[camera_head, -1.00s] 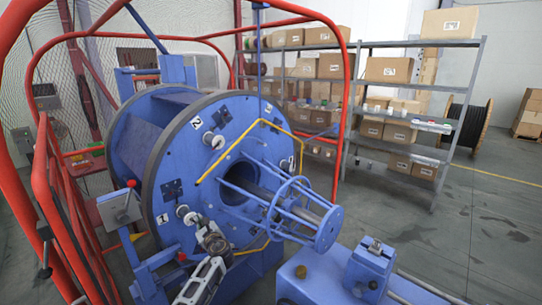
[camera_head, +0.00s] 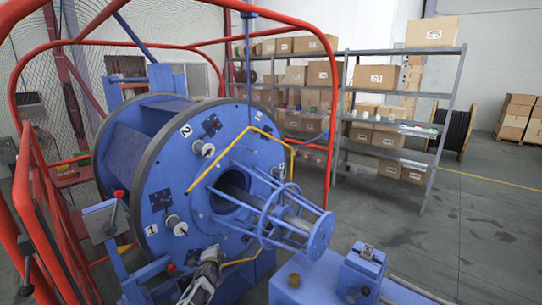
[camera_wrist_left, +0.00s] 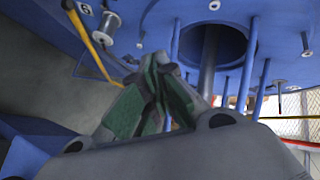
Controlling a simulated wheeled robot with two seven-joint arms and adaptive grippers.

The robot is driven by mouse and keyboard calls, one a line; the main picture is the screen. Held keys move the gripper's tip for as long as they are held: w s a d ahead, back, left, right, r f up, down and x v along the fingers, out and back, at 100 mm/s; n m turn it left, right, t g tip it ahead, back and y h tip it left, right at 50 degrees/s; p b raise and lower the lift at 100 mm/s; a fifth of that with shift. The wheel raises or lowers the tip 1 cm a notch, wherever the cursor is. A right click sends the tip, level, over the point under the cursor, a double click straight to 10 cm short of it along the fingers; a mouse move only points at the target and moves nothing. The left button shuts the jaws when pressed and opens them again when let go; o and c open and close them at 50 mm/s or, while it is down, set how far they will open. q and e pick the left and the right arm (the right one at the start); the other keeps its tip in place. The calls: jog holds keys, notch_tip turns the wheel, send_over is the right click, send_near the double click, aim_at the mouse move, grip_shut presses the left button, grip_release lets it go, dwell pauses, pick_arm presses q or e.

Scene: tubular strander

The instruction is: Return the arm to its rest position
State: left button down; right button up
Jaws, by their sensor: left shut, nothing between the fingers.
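My left gripper (camera_head: 212,256) is low in the head view, in front of the lower part of the blue strander drum (camera_head: 234,150). In the left wrist view my left gripper (camera_wrist_left: 160,88) shows its green-padded fingers together, with nothing held. The blue disc face (camera_wrist_left: 150,25) fills the upper part of that view, with a dark round opening and a spool beyond the fingertips. I cannot tell the exact gap between the fingers and the disc. My right gripper is not in view.
A red tube frame (camera_head: 331,110) surrounds the drum. A yellow bar (camera_head: 222,168) and a blue cage (camera_head: 290,217) project from its face. A blue machine bed (camera_head: 310,270) lies at the bottom right.

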pick_arm(q)
jog(key=s+f+n+g+h+b, duration=0.1)
jog(key=s+f+n+g, duration=0.15)
jog(key=s+f, duration=0.75)
jog(key=s+f+n+g+h, duration=0.1)
jog(key=s+f+n, duration=0.4)
jog(key=f, duration=0.9)
jog(key=s+f+n+g+h+b, duration=0.1)
jog(key=s+f+n+g, duration=0.1)
jog(key=s+f, duration=0.9)
jog(key=s+f+g, duration=0.2)
jog(key=s+f, duration=0.4)
jog(key=s, duration=0.9)
jog(key=s+a+f+n+g+b, duration=0.1)
jog(key=s+f, duration=0.6)
jog(key=s, duration=0.9)
jog(key=s+a+f+g+b, duration=0.1)
jog(key=s+f+g, duration=0.3)
jog(key=s, duration=1.2)
notch_tip(320, 180, down, 3)
jog(key=shift+s+f, duration=0.15)
jog(key=shift+s, duration=0.1)
